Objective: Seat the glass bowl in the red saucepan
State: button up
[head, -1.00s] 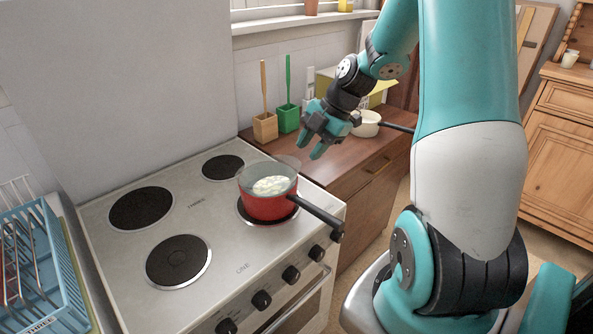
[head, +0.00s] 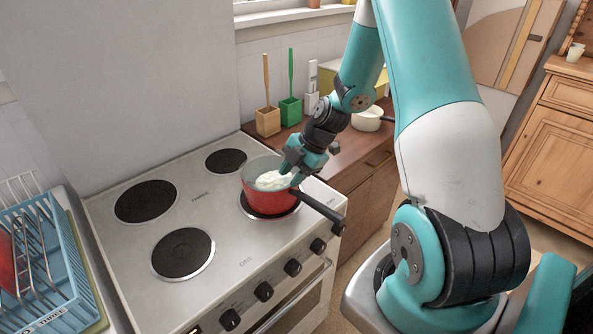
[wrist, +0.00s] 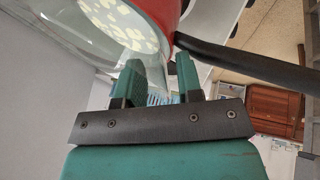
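The red saucepan (head: 268,203) stands on the front right burner of the stove, its black handle (head: 323,208) pointing to the front right. The clear glass bowl (head: 257,165) sits inside the mouth of the saucepan, its rim above the red wall. It holds white pieces. I cannot tell how deep it sits. My gripper (head: 291,172) is at the right side of the bowl's rim. In the wrist view my gripper (wrist: 159,70) has its fingers apart, with the glass bowl (wrist: 70,38) close to the left finger and the red saucepan (wrist: 158,10) above. Contact is unclear.
The stove top (head: 215,235) has several bare burners. A blue dish rack (head: 45,265) stands at the left. Wooden and green holders (head: 290,110) and a cream pot (head: 367,120) stand on the brown counter (head: 350,150) behind.

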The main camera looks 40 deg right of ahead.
grip_shut()
jog(key=shift+w+a, duration=0.2)
jog(key=shift+w, duration=0.35)
jog(key=shift+w+d, duration=0.2)
jog(key=shift+w, duration=0.25)
jog(key=shift+d, duration=0.3)
jog(key=shift+o, duration=0.5)
grip_release()
jog(key=shift+w+a, duration=0.1)
jog(key=shift+a, duration=0.3)
